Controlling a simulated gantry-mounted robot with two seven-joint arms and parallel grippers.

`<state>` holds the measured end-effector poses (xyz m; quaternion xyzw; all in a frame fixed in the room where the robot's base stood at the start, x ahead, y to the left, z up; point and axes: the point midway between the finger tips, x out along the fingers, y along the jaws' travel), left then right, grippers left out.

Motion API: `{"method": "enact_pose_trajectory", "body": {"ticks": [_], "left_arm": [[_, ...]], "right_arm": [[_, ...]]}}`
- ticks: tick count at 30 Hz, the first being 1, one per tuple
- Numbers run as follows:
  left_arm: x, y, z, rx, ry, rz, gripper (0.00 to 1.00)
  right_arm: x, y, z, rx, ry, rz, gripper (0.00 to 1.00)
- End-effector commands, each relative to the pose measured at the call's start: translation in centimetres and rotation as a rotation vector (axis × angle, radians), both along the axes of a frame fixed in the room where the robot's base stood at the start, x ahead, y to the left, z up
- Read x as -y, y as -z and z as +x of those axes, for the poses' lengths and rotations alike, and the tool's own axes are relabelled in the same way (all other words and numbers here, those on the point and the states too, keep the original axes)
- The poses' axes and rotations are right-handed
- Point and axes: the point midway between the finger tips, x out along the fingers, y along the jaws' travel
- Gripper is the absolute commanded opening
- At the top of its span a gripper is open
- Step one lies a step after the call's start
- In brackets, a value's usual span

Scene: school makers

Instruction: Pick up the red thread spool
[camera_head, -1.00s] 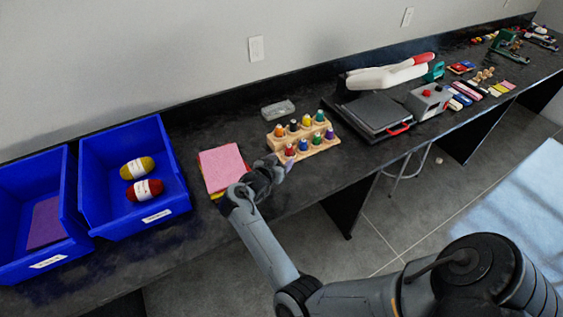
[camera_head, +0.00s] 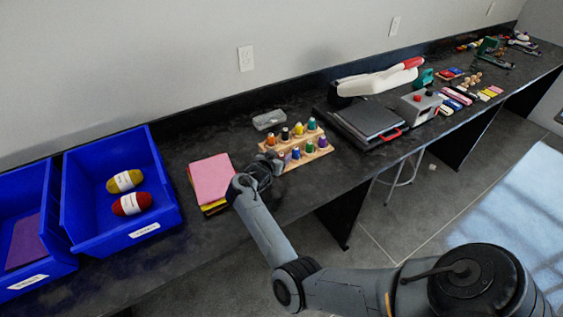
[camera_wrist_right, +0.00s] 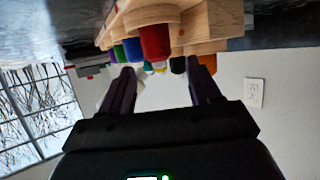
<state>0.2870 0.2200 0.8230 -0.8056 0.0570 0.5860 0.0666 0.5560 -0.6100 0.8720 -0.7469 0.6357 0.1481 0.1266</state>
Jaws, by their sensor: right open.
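The red thread spool (camera_head: 281,154) stands at the left end of the front row of a wooden spool rack (camera_head: 318,155). In the right wrist view, which looks upside down, the red spool (camera_wrist_right: 155,42) is the closest spool. It is centred between the two dark fingers and just past their tips. My right gripper (camera_head: 270,165) is at the rack's near left corner and partly covers it in the head view. In the right wrist view the gripper (camera_wrist_right: 160,84) is open, with nothing between its fingers. My left gripper is not in view.
Blue, purple, green, orange, black and yellow spools stand close by on the rack. A pink felt stack (camera_head: 211,178) lies left of the gripper. A grey box (camera_head: 269,119) is behind the rack; a heat press (camera_head: 370,118) is to the right. Blue bins (camera_head: 150,231) stand at left.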

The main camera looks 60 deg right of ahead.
Motion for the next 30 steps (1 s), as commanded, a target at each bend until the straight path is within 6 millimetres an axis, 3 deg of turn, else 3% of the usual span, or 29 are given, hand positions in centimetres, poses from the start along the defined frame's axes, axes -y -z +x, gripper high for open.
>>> {"method": "enact_pose_trajectory", "body": {"ticks": [4,13,24,30], "left_arm": [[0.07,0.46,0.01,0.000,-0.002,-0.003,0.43],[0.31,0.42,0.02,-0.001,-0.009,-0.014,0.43],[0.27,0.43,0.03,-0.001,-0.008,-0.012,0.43],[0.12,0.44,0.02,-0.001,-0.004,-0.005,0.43]], "right_arm": [[1.19,0.63,0.20,-0.001,-0.002,0.000,0.62],[1.40,0.66,0.25,0.000,-0.001,0.001,0.62],[1.39,0.68,0.24,-0.001,-0.001,0.001,0.06],[1.39,0.68,0.24,-0.001,-0.001,0.001,0.03]]}}
